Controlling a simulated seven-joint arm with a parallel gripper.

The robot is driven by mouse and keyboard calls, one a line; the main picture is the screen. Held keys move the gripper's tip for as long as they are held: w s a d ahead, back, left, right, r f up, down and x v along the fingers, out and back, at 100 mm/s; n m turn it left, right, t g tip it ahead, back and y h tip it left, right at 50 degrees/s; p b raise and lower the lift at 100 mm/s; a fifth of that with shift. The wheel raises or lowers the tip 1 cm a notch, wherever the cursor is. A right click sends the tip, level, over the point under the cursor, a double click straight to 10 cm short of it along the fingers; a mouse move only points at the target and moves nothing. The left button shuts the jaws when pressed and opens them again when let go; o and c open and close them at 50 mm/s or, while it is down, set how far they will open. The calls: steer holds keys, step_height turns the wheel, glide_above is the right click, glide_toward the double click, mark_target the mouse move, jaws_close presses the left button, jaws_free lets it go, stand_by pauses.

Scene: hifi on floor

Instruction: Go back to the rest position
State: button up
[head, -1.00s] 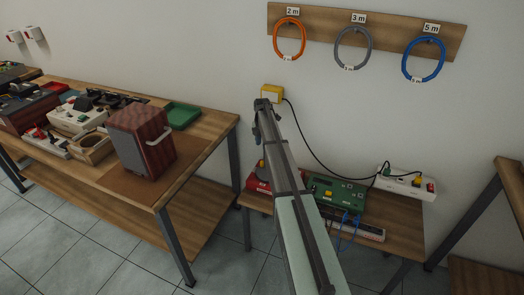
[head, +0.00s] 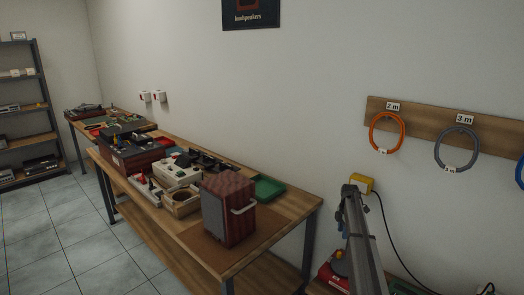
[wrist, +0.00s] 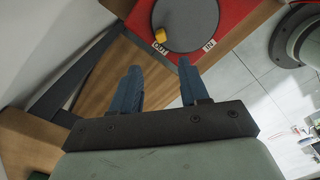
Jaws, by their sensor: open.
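My gripper (wrist: 158,88) shows in the wrist view with its two blue fingers spread apart and nothing between them. It is over a wooden surface (wrist: 112,80), close to a red device (wrist: 238,15) with a grey round top, a yellow knob and labels OUT and IN.
Orange (head: 386,132) and grey (head: 457,149) cable loops hang right. Floor at left is clear.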

steer(key=s+a+f+m+g, duration=0.2)
steer(key=s+a+f+m, duration=0.4)
steer(key=s, duration=1.7)
steer(key=s+a+f+m+g, duration=0.2)
steer(key=s+a+f+m, duration=0.4)
steer(key=s, duration=1.8)
steer(key=s+a+f+m+g, duration=0.2)
steer(key=s+a+f+m, duration=0.5)
steer(key=s+a+f, duration=0.5)
steer(key=s+f, duration=0.7)
steer(key=s, duration=0.5)
steer(key=shift+f+g, duration=0.2)
steer(key=shift+g, duration=0.2)
